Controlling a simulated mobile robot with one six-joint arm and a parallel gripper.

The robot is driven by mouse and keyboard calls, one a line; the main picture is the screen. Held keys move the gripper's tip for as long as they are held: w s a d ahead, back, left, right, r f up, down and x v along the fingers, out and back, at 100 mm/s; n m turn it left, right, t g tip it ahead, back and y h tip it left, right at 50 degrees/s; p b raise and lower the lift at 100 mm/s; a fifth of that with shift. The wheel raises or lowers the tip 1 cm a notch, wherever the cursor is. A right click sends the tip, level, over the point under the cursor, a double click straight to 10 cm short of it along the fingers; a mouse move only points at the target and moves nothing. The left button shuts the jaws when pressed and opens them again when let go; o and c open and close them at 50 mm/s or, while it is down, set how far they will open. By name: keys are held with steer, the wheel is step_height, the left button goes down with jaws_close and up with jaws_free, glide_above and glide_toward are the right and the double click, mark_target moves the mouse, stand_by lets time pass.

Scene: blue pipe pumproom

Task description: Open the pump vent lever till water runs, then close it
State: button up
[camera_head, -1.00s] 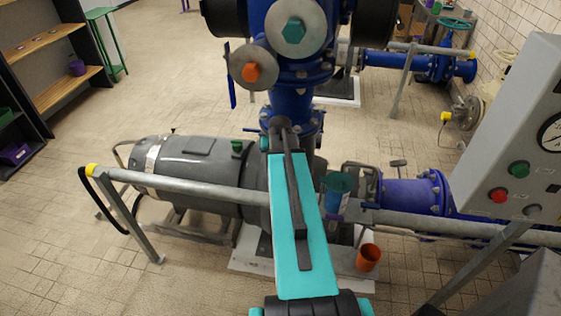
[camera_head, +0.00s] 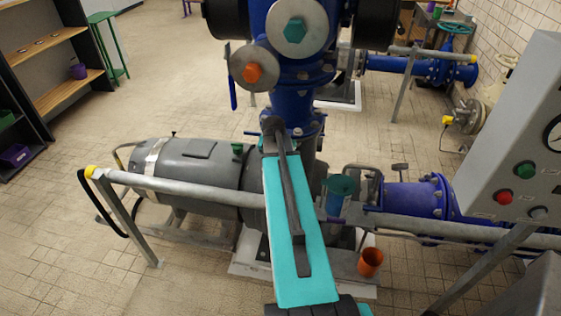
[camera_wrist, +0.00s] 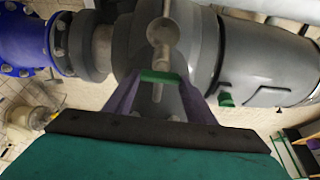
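In the wrist view, the two purple fingers of my gripper (camera_wrist: 160,95) stand well apart, with the grey pump casing visible between them. A short green bar (camera_wrist: 160,76) spans the gap near their tips. It may be the vent lever, and I cannot tell whether it touches the fingers. A metal rod with a round knob (camera_wrist: 163,32) rises just beyond. In the head view, my own arm covers the middle of the pump and I cannot make out the fingers or lever. The grey pump motor (camera_head: 200,170) lies left of the arm. No running water shows.
A galvanized rail (camera_head: 190,190) crosses in front of the pump. A control panel (camera_head: 515,160) stands at right.

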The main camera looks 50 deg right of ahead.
steer(key=o, duration=0.4)
steer(key=shift+a+r, duration=0.1)
steer(key=shift+r, duration=0.05)
steer(key=shift+b+v, duration=1.55)
steer(key=shift+v, duration=5.15)
steer(key=shift+r, duration=0.1)
